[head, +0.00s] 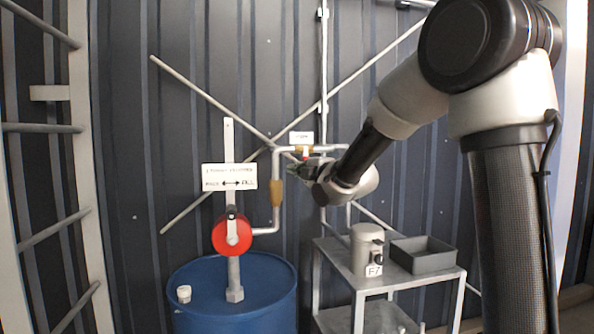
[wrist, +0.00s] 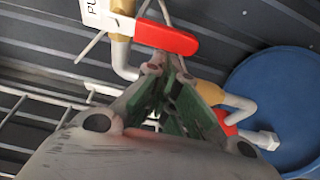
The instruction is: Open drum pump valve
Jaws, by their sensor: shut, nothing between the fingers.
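The valve has a red lever handle and a brass-yellow body on the upper white pipe. In the wrist view the red handle (wrist: 166,38) lies just beyond my fingertips, its length running left to right; its left end meets the yellow body (wrist: 121,18). In the head view the red handle (head: 306,152) is small and partly hidden behind my gripper. My gripper (head: 294,168) is right beside it, shut and empty. In the wrist view the green-lined fingers of my gripper (wrist: 165,69) come together close to the handle; I cannot tell whether they touch it.
A blue drum (head: 232,292) carries a pump with a red round body (head: 232,234) and a white sign (head: 230,177). A grey cart (head: 390,283) holds a grey canister (head: 366,252) and a dark tray (head: 423,255). Diagonal braces and a corrugated wall stand behind the pipe.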

